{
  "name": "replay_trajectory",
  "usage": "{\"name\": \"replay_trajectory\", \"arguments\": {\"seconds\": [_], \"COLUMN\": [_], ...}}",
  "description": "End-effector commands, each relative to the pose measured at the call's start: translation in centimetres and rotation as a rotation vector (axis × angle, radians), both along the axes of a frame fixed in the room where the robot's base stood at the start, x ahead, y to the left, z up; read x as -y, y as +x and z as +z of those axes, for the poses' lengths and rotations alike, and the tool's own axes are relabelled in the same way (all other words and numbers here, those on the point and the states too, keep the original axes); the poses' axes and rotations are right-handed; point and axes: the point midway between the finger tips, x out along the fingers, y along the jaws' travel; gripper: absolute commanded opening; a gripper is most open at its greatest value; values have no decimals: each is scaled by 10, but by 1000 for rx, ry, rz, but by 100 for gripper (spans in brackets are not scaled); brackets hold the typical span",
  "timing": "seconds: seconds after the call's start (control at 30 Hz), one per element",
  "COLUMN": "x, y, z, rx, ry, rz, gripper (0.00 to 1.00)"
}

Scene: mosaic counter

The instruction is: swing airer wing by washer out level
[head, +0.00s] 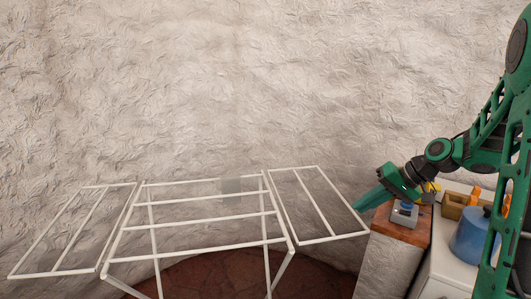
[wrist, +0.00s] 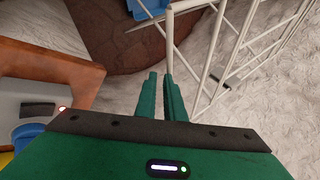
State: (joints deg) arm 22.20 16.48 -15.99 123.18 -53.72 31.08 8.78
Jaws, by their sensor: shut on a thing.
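The white wire airer (head: 200,221) stands against the wall. Its right wing (head: 314,203), on the washer side, stands out to the side and looks about level with the middle rack. My gripper (head: 358,207) is at this wing's outer rail, near its front corner. In the wrist view, the white rail (wrist: 170,40) runs down to my gripper (wrist: 162,78), which is shut on it. The part of the rail between the fingers is hidden. The left wing (head: 82,226) is also spread out, about level.
Right of the wing are a wooden-topped block (head: 408,233) with a small grey box (head: 404,213) on it, and a white surface (head: 447,268), probably the washer, carrying a blue container (head: 468,240) and a wooden box (head: 453,207). A rough wall (head: 230,80) closes the back.

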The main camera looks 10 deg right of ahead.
Motion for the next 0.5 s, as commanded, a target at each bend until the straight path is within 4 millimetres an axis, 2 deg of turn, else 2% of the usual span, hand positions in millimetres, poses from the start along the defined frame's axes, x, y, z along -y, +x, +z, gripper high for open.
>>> {"name": "replay_trajectory", "arguments": {"seconds": [0.03, 0.17, 0.37, 0.4, 0.5], "x": [-7, -6, -1, 3, 28], "y": [-5, -3, -4, -5, -12], "z": [-9, -1, 37, 45, 50], "rx": [-26, -22, 0, 4, 3], "ry": [8, 8, 1, 0, 1], "rz": [11, 12, 13, 10, 2], "gripper": [0, 0, 0, 0, 0]}}
